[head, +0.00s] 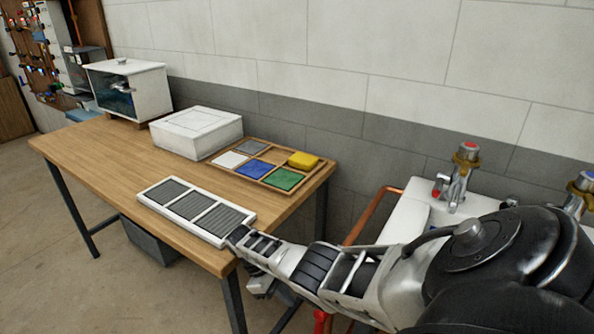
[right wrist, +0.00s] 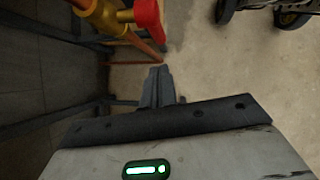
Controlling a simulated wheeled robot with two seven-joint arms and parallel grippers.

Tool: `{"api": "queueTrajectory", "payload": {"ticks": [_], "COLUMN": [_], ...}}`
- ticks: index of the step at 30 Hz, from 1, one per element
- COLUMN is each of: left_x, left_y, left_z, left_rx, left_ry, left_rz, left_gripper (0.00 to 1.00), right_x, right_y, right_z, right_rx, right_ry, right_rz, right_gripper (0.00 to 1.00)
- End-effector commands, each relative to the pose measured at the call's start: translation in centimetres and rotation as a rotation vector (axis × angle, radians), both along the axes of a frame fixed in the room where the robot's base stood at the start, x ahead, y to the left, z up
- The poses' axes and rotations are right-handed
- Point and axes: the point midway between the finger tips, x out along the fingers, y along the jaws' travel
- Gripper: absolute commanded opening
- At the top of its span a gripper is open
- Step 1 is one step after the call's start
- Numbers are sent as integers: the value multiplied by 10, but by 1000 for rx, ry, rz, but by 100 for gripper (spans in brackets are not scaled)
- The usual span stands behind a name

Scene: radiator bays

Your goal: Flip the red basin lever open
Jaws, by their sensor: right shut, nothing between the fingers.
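In the right wrist view a red lever (right wrist: 149,17) sits beside a brass valve body (right wrist: 108,18) at the top, left of centre. In the head view a small red part (head: 319,319) shows low under the basin, partly hidden by my right arm. My right gripper (right wrist: 157,75) is shut and empty, with its fingers below the lever in the wrist picture and apart from it. In the head view the right gripper (head: 262,286) is by the near corner of the table, partly hidden. My left gripper is out of view.
The wooden table (head: 100,150) holds a grey-panelled tray (head: 145,193), a white box (head: 197,130) and a tray of coloured tiles (head: 322,170).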

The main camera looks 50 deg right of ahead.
Motion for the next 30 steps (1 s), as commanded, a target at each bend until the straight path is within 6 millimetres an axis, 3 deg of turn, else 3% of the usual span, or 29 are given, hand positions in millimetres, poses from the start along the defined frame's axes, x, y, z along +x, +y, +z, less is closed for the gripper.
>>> {"api": "queueTrajectory", "payload": {"ticks": [3, 9, 26, 30], "left_x": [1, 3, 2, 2], "left_y": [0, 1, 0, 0], "left_z": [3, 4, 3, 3], "left_rx": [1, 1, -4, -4], "left_ry": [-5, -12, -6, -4], "left_rz": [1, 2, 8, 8], "left_gripper": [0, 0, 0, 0], "right_x": [7, 11, 11, 8], "right_y": [3, 4, 5, 17], "right_z": [12, 18, 17, 7], "right_rx": [0, 0, 0, -2], "right_ry": [0, 1, -1, -30], "right_rz": [0, 0, 3, 29], "right_gripper": [0, 0, 0, 0]}}
